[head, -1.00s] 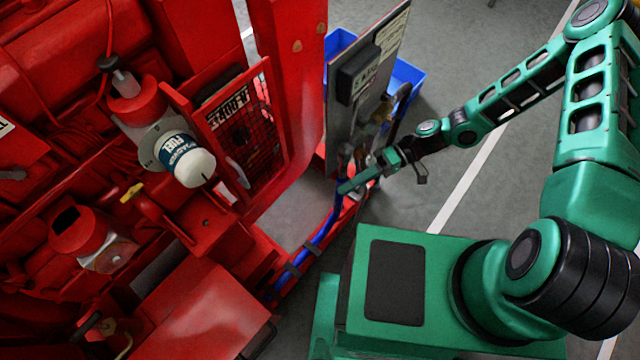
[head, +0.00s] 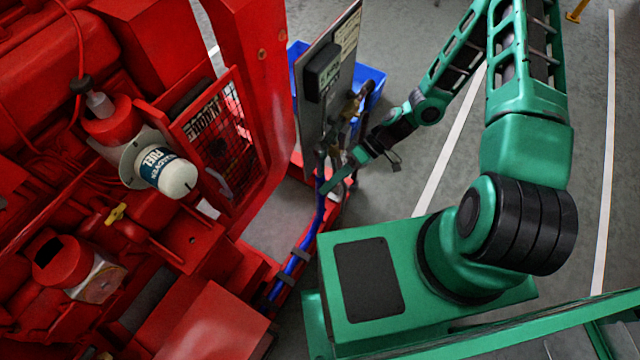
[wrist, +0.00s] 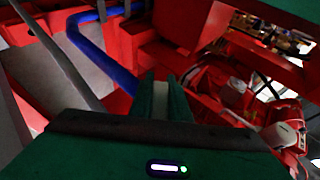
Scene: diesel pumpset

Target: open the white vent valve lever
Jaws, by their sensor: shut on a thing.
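My gripper (head: 328,184) reaches in from the right, low beside the grey panel (head: 313,125) and close to the blue hose (head: 319,215). In the wrist view, the two green fingers (wrist: 161,98) are close together, with a narrow pale strip between them. The strip looks like the white vent valve lever (wrist: 161,88), mostly hidden by the fingers. In the head view I cannot make out the lever, as my gripper covers that spot. The valve body is not clear in either view.
The red pumpset frame (head: 240,90) and a mesh guard (head: 212,135) stand left of the panel. Brass fittings (head: 350,106) sit on the panel's right side. A blue crate (head: 371,78) lies behind it. Open grey floor (head: 400,190) is to the right.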

